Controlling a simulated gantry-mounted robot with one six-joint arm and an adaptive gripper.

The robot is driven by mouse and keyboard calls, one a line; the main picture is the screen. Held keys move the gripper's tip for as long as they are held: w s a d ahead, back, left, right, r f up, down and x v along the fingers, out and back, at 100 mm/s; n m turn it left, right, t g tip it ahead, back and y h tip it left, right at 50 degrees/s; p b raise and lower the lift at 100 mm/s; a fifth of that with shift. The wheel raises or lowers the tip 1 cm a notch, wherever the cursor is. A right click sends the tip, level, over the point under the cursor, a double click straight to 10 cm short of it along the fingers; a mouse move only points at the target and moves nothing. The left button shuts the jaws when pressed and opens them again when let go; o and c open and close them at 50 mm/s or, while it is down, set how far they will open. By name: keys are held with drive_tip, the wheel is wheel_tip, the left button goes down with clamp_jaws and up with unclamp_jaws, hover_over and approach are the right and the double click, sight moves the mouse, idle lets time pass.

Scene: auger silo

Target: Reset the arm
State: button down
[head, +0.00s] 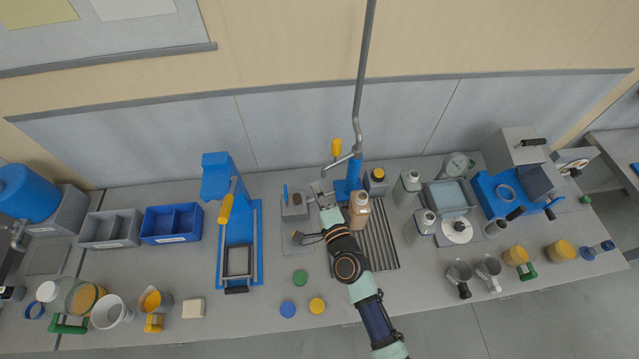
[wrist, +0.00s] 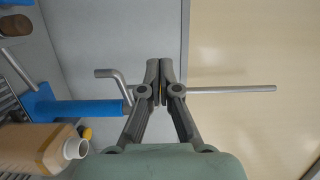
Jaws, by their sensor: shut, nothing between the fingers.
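My gripper (head: 320,188) is over the middle of the bench in the head view, beside the blue post. In the wrist view its two fingers (wrist: 160,68) are together and hold nothing. Behind the fingers runs a bent metal rod (wrist: 235,89), rising from the blue post (wrist: 85,112). The head view shows the same rod (head: 362,75) reaching up past the wall, and a yellow handle (head: 336,148) on its crank. A sliver of yellow shows between the fingers in the wrist view. I cannot tell whether the fingers touch the crank.
A tan bottle (head: 359,204) stands close to my wrist, over a slatted grey rack (head: 378,250). A blue press (head: 217,180) with a yellow lever stands left. White bottles (head: 411,177) and a blue machine (head: 490,190) stand right. The bench front between the coloured discs and cups is clear.

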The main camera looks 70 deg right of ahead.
idle(0.5)
drive_tip(key=w+a+r+n+t+y+p, duration=0.1)
drive_tip(key=w+a+r+n+t+y, duration=0.1)
drive_tip(key=w+a+r+n+y, duration=0.6)
drive_tip(key=w+a+r+n+t+y+p, duration=0.15)
drive_tip(key=w+a+r+n, duration=0.45)
drive_tip(key=a, duration=0.6)
drive_tip(key=s+a+r+n+g+y, duration=0.1)
drive_tip(key=s+a+r+n, duration=0.1)
drive_tip(key=a, duration=0.4)
drive_tip(key=s+a+r+n+g+y+p, duration=0.1)
drive_tip(key=s+a+r+n, duration=0.1)
drive_tip(key=a+r+n, duration=0.2)
drive_tip(key=s+a+r+n+g+y+p, duration=0.1)
drive_tip(key=s+a+r+n, duration=0.1)
drive_tip(key=a+n, duration=0.5)
drive_tip(key=shift+s+a+r, duration=0.4)
drive_tip(key=shift+a+r, duration=0.35)
drive_tip(key=shift+a, duration=0.15)
drive_tip(key=shift+f+y, duration=0.1)
drive_tip(key=shift+y, duration=0.15)
